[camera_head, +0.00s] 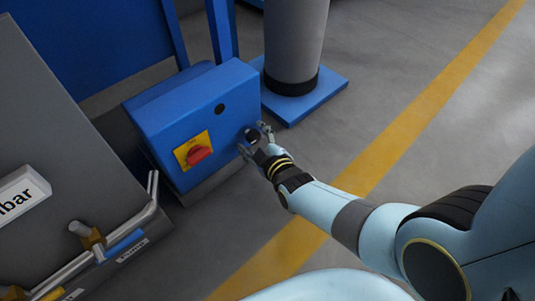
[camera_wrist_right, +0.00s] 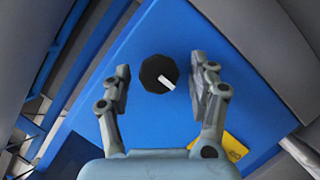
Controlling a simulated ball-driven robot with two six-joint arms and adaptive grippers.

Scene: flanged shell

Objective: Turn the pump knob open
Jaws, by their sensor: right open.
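The pump knob (camera_wrist_right: 157,73) is a black, many-sided knob with a white pointer mark, on the blue control box (camera_head: 165,118). In the right wrist view its white mark points to the lower right. In the head view the knob (camera_head: 251,135) is partly hidden by my gripper. My right gripper (camera_head: 256,140) is open at the box face. In the wrist view its fingers (camera_wrist_right: 160,85) stand on either side of the knob with visible gaps, apart from it. My left gripper is not in view.
A grey column (camera_head: 293,45) stands behind on a blue base. Pipes (camera_head: 100,252) run at lower left. Floor to the right is clear.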

